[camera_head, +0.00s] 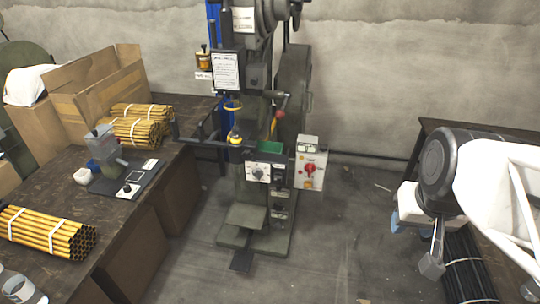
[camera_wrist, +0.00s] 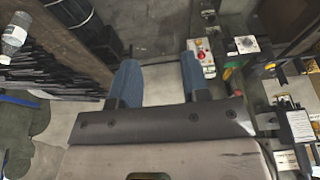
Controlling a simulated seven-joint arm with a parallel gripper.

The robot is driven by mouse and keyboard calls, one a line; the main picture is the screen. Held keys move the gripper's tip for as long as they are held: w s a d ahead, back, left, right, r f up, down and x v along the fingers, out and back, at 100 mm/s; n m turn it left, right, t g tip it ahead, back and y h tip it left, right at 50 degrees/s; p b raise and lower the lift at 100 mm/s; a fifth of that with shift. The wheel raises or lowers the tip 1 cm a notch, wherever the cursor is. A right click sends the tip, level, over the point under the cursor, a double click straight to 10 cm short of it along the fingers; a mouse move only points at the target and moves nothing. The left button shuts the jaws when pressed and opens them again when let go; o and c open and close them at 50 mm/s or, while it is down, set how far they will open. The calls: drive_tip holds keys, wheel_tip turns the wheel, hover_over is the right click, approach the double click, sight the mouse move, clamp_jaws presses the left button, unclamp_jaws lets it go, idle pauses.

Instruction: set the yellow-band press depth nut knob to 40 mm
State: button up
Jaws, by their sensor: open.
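A tall grey-green press (camera_head: 292,90) stands on the floor in the middle of the head view. A yellow ring (camera_head: 233,105) and a yellow-topped part (camera_head: 235,139) show on its left side. A white dial plate with a dark knob (camera_head: 258,173) is on its front; it also appears in the wrist view (camera_wrist: 247,43). I cannot tell which part is the depth nut knob, and no scale is readable. My gripper (camera_wrist: 160,82) is open and empty, its blue-padded fingers apart, over the floor away from the press. In the head view my arm is at the right.
A grey box with a red switch (camera_head: 310,170) hangs right of the dial. The left bench holds a small press (camera_head: 104,147), yellow tube bundles (camera_head: 45,232) and a cardboard box (camera_head: 98,85). Black rods (camera_head: 465,268) lie at the right. The floor between is mostly clear.

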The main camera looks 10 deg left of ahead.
drive_tip(key=w+a+f+n+t+y, duration=0.1)
drive_tip(key=w+a+f+t, duration=0.25)
drive_tip(key=w+a, duration=0.55)
drive_tip(key=w+a+f+n+t+y, duration=0.15)
drive_tip(key=w+a+f, duration=0.4)
drive_tip(key=w, duration=0.75)
drive_tip(key=w+a+f+t, duration=0.3)
drive_tip(key=w+a, duration=0.5)
drive_tip(key=w, duration=0.4)
drive_tip(key=w+a+f+t, duration=0.3)
drive_tip(key=w+a+f, duration=0.2)
drive_tip(key=a+f, duration=0.55)
drive_tip(key=n+t+h, duration=0.1)
drive_tip(key=t+h, duration=0.2)
drive_tip(key=t, duration=0.1)
approach(256, 177)
drive_tip(key=w, duration=0.2)
drive_tip(key=shift+w+r, duration=0.1)
drive_tip(key=shift+r, duration=0.2)
drive_tip(key=shift+w, duration=3.95)
drive_tip(key=shift+c, duration=0.3)
clamp_jaws()
